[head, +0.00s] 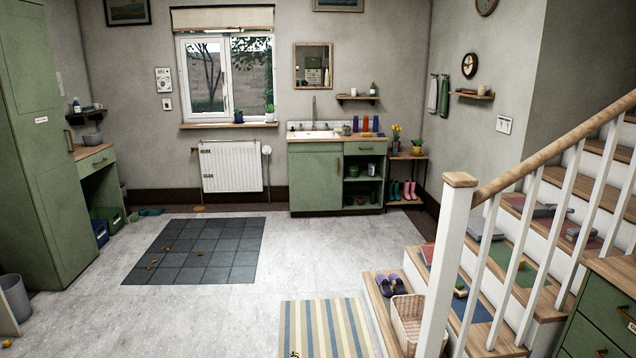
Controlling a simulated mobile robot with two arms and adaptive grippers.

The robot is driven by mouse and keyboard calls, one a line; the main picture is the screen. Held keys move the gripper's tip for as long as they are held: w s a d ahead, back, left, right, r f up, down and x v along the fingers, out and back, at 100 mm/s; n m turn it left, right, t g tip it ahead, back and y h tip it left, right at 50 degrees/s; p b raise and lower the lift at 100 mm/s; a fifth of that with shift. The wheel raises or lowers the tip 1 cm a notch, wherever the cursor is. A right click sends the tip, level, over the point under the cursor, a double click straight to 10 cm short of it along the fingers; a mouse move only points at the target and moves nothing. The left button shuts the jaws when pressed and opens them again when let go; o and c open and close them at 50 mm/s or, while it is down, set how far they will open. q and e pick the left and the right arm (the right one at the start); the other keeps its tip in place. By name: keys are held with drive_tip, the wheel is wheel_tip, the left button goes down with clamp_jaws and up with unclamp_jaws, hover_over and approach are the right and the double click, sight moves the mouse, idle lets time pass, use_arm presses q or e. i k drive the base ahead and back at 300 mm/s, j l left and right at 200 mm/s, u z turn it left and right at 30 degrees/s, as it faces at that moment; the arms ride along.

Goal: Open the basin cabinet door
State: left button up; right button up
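The basin cabinet (314,206) stands against the far wall, right of the window. It is green with a wooden top, a white basin (314,134) and a grey tap. Its left front is a green door (315,180), which looks shut. Right of the door are a drawer (365,148) and open shelves with pots. Neither of my grippers shows in the head view. The cabinet is across the room from me.
A dark tiled mat (203,250) lies left of centre, with small brown bits on it. A striped rug (327,328) lies in front. Stairs with a white post (448,265) stand at right. A tall green cupboard (42,150) stands at left. Pale floor between is clear.

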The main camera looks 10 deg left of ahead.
sight(315, 180)
drive_tip(key=i+j+u, duration=0.1)
drive_tip(key=i+u, duration=0.3)
drive_tip(key=i, duration=4.75)
drive_tip(key=j+u, duration=0.05)
drive_tip(key=j, duration=0.15)
